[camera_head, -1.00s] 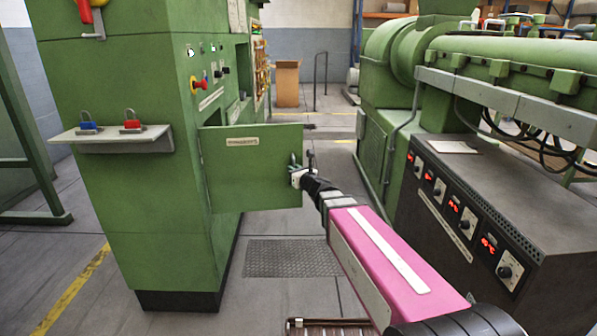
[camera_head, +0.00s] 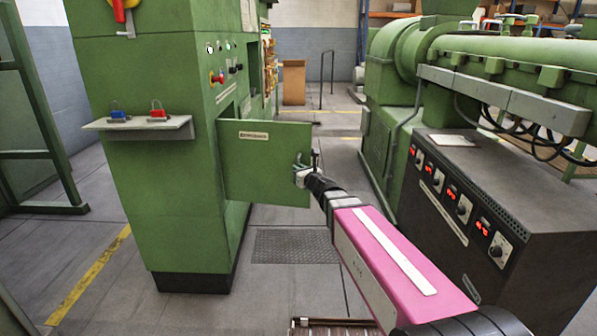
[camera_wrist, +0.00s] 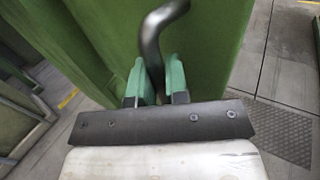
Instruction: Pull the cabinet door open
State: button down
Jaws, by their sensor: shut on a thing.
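The green cabinet door (camera_head: 262,165) stands swung out from the green cabinet (camera_head: 150,165), with a small label near its top. My gripper (camera_head: 302,174) is at the door's free right edge, shut on the door handle. In the wrist view the dark bent metal handle (camera_wrist: 153,40) rises between the two green fingertips of my gripper (camera_wrist: 156,82), and the door panel (camera_wrist: 212,45) lies behind it. The cabinet opening behind the door is mostly hidden in the head view.
A shelf (camera_head: 140,127) with red and blue padlocks juts from the cabinet's left face. A dark control box (camera_head: 490,200) and a green extruder (camera_head: 500,65) stand on the right. A floor grate (camera_head: 295,246) lies below the door; the floor around it is clear.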

jog(key=shift+a, duration=0.1)
jog(key=c, duration=1.1)
grip_release()
jog(key=shift+c, duration=0.2)
jog(key=v, duration=1)
jog(key=shift+s+d, duration=0.25)
jog(key=shift+d, duration=0.05)
